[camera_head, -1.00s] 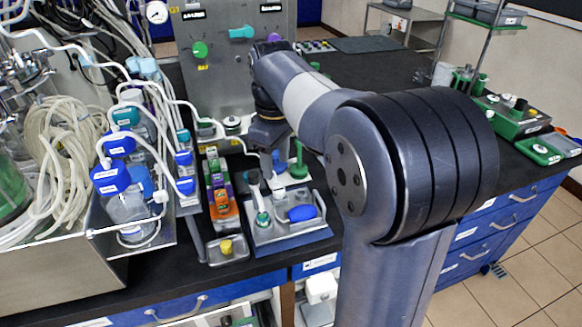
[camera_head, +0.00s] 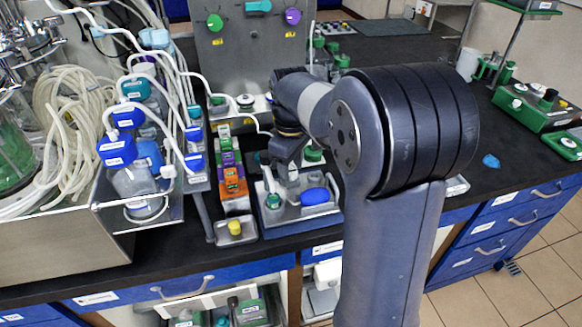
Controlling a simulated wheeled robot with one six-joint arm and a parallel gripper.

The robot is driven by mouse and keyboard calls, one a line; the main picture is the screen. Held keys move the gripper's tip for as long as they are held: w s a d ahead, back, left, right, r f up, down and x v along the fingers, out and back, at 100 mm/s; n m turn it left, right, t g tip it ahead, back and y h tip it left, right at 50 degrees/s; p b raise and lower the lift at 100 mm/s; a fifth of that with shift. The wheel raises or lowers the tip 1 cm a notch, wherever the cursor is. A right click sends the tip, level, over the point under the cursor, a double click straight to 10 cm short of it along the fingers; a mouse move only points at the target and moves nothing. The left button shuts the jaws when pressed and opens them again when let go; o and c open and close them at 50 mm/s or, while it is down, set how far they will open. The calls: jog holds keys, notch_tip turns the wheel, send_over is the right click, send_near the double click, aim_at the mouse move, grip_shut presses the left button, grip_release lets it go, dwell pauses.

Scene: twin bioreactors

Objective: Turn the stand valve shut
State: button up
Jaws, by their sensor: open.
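A metal tray-like stand (camera_head: 330,217) sits near the bench's front edge. It carries a blue oval handle (camera_head: 314,196) on its right and a small green-and-white fitting (camera_head: 273,200) on its left. I cannot tell for certain which part is the stand valve. My gripper (camera_head: 288,176) points down over the back of this stand, left of and behind the blue handle. It is open, with nothing seen between its fingers. My own arm hides part of the bench to the right, and the fingertips are small and partly unclear.
Orange, purple and green boxes (camera_head: 232,188) and a small tray with a yellow knob (camera_head: 235,228) stand left. Blue-capped bottles (camera_head: 117,150) with tubing are farther left. Behind is a metal panel (camera_head: 240,50) with green, teal and purple knobs.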

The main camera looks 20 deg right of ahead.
jog(key=c, duration=1)
jog(key=shift+r+m+p, duration=0.1)
jog(key=shift+m+p, duration=0.25)
jog(key=shift+m, duration=0.05)
jog(key=m+p, duration=0.2)
jog(key=m, duration=0.1)
jog(key=m+p, duration=0.2)
jog(key=m, duration=0.3)
jog(key=m+p, duration=0.1)
jog(key=m, duration=0.3)
jog(key=shift+m+p, duration=0.35)
jog(key=shift+m, duration=0.05)
jog(key=m+p, duration=0.1)
jog(key=m, duration=0.3)
jog(key=shift+m, duration=0.3)
